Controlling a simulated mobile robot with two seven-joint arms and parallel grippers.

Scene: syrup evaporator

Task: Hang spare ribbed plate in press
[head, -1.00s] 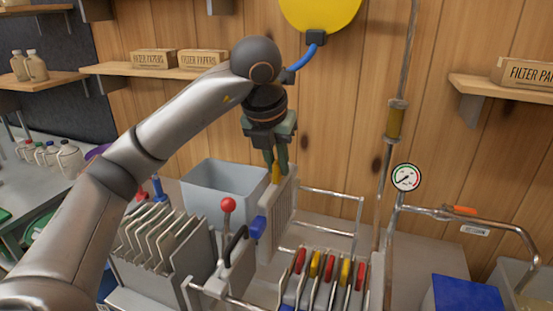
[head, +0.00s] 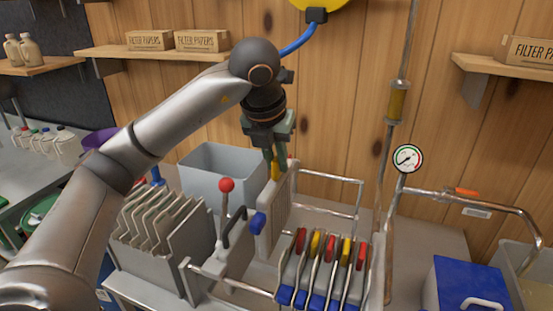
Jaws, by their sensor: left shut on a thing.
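My left gripper (head: 273,158) hangs down in the middle of the head view. It is shut on the yellow part at the top of a pale ribbed plate (head: 277,212). The plate is upright and seen nearly edge-on, with a blue lug (head: 258,223) at its near end. It is beside the press (head: 224,282), left of its row of hung plates (head: 322,262), which have red, yellow and blue lugs. I cannot tell whether the held plate touches the rails. Its lower edge is partly hidden. My right gripper is not in view.
A lever with a red knob (head: 227,185) stands just left of the plate. A rack of wavy plates (head: 160,235) is further left, and a grey bin (head: 210,160) is behind. Metal rails (head: 330,177), a gauge (head: 407,158) and a blue box (head: 465,285) are at right.

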